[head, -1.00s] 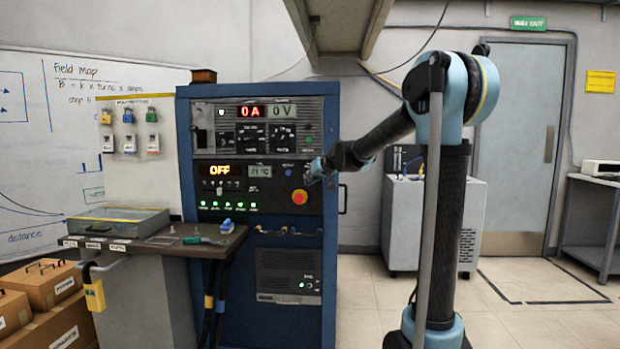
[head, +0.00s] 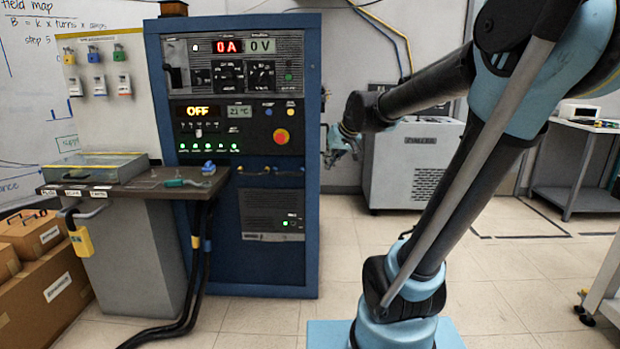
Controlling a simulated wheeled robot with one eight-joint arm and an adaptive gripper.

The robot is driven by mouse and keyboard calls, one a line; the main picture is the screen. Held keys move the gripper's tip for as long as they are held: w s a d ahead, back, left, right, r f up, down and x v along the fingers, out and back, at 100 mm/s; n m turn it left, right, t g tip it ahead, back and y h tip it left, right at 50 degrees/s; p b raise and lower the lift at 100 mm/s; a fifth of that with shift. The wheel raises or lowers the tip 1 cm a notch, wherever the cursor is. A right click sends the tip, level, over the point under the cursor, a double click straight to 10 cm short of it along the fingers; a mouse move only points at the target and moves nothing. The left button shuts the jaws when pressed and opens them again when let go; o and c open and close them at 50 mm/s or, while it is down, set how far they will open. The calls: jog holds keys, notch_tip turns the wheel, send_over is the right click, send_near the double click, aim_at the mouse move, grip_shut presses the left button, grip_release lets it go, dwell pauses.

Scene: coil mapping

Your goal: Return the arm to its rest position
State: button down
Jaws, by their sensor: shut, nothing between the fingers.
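My gripper (head: 338,146) is at the end of my blue and black arm, to the right of the blue power supply cabinet (head: 312,200). It appears small and dark, with its fingers shut and nothing held. It is apart from the red emergency button (head: 280,136) on the cabinet's front. My arm (head: 440,200) rises from its base at the bottom, leans to the right, and its forearm reaches left and down toward the cabinet's right side. The cabinet's displays read 0 A, 0 V, OFF and 21 °C.
A grey chiller (head: 410,165) stands behind my arm. A bench (head: 125,185) with a clear-lidded tray (head: 98,167) and small tools is at left. Cardboard boxes (head: 45,260) and black cables (head: 185,310) lie on the floor. Floor in front of the cabinet is open.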

jog(key=s+d+f+m+g+h, duration=0.1)
jog(key=s+d+f, duration=0.3)
jog(key=s, duration=0.5)
jog(key=s+d+f+m+g+h, duration=0.1)
jog(key=s+d+f, duration=0.3)
jog(key=s+f, duration=0.4)
jog(key=s+d+f+m+g+h, duration=0.1)
jog(key=s+d+f, duration=0.3)
jog(key=s, duration=0.6)
notch_tip(320, 180, down, 2)
jog(key=shift+d+f+g+h, duration=0.1)
jog(key=shift+d+g+h, duration=0.25)
jog(key=shift+g+h, duration=0.25)
